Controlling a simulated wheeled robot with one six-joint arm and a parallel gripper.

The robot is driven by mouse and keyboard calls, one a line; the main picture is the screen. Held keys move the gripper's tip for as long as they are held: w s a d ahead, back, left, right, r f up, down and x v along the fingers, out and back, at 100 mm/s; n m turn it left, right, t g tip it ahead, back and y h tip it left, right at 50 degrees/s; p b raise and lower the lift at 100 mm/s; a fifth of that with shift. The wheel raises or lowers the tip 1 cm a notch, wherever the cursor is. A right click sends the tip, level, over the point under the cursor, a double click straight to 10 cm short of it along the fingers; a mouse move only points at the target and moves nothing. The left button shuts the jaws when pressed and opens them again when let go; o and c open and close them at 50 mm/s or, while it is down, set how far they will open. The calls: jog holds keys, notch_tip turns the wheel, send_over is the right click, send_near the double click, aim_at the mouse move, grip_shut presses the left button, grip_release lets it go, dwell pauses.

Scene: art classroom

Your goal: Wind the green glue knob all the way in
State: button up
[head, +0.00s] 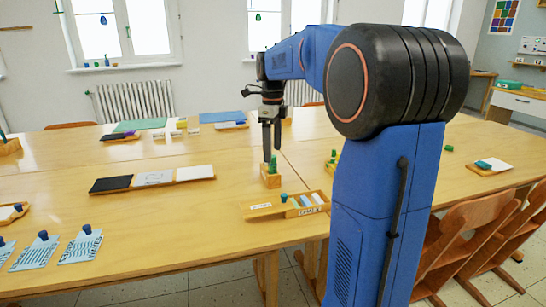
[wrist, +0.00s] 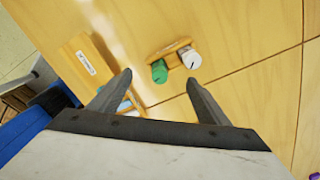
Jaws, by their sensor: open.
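The green glue knob (wrist: 159,71) is a round cap with a dark line across its top. It sits at one end of a small wooden block (wrist: 173,50), with a white knob (wrist: 191,58) beside it. In the head view the block (head: 270,180) stands on the table with a green glue piece (head: 273,167) upright in it. My gripper (head: 271,153) points down just above the block. In the wrist view the open fingers (wrist: 159,76) lie on either side of the green knob, with nothing held. I cannot tell whether the fingertips reach down around it.
A wooden tray (head: 262,210) with small coloured items lies in front of the block. Another wooden block with green pieces (head: 333,160) stands to the right, partly hidden by my arm. A tray with dark and white pads (head: 188,174) lies left.

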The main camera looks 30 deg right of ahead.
jog(key=shift+f, duration=0.75)
dwell(0.3)
jog(key=c, duration=1.5)
jog(key=n, duration=1.1)
